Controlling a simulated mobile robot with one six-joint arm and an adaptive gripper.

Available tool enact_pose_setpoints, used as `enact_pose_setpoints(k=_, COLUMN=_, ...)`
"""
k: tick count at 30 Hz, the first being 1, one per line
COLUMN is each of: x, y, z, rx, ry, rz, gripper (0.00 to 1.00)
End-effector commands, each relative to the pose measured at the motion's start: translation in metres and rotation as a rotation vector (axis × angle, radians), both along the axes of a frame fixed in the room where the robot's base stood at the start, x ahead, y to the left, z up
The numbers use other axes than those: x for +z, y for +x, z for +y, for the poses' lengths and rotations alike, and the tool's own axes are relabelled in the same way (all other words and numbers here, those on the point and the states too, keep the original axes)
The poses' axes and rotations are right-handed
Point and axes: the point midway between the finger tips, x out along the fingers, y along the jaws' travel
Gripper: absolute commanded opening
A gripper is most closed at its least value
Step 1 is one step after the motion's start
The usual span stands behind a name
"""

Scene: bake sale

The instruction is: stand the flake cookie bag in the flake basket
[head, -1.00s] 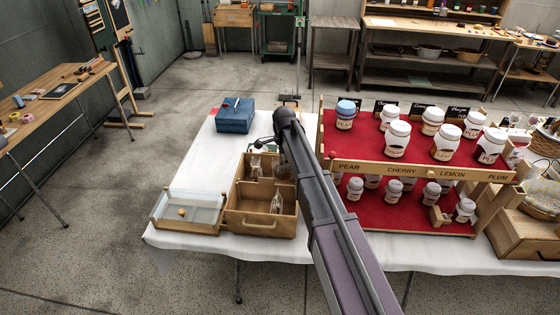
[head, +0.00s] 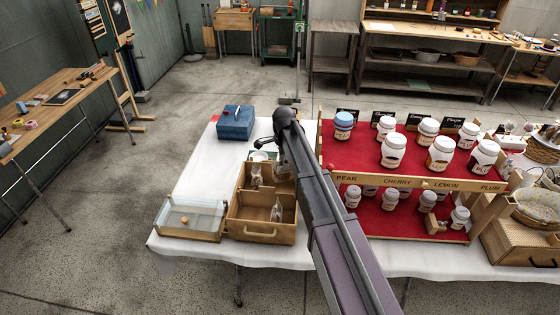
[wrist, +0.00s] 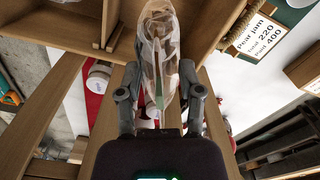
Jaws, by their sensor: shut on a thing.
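My gripper (wrist: 160,100) is shut on a clear bag (wrist: 160,50) with brownish contents, seen in the wrist view. The bag points away from my palm, between the two fingers. I cannot read a label on it. In the head view my arm hides most of the gripper. A wooden case (head: 262,234) with compartments stands just left of my arm; small clear bags stand in it, one at the back (head: 257,174) and one in front (head: 276,212). No basket marked flake can be made out; a wicker basket (head: 543,150) is at the far right.
Right of my arm is a red stepped stand with jam jars (head: 393,150). Left of the wooden case is a glass-topped box (head: 190,218), with a blue box (head: 235,123) behind. White tablecloth (head: 205,175) is bare between them. A Pear jam card (wrist: 258,35) shows in the wrist view.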

Motion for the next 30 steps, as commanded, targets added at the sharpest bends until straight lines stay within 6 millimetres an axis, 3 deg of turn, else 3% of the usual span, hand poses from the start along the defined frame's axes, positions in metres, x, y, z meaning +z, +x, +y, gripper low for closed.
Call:
enact_pose_setpoints(k=11, x=0.001, y=-0.001, z=0.0, rx=0.002, ry=0.0, rz=0.0, gripper=0.25)
enact_pose_setpoints(k=16, x=0.011, y=-0.011, z=-0.002, rx=0.017, ry=0.0, rz=0.0, gripper=0.25)
enact_pose_setpoints(k=30, x=0.075, y=-0.09, z=-0.018, rx=0.162, ry=0.0, rz=0.0, gripper=0.25)
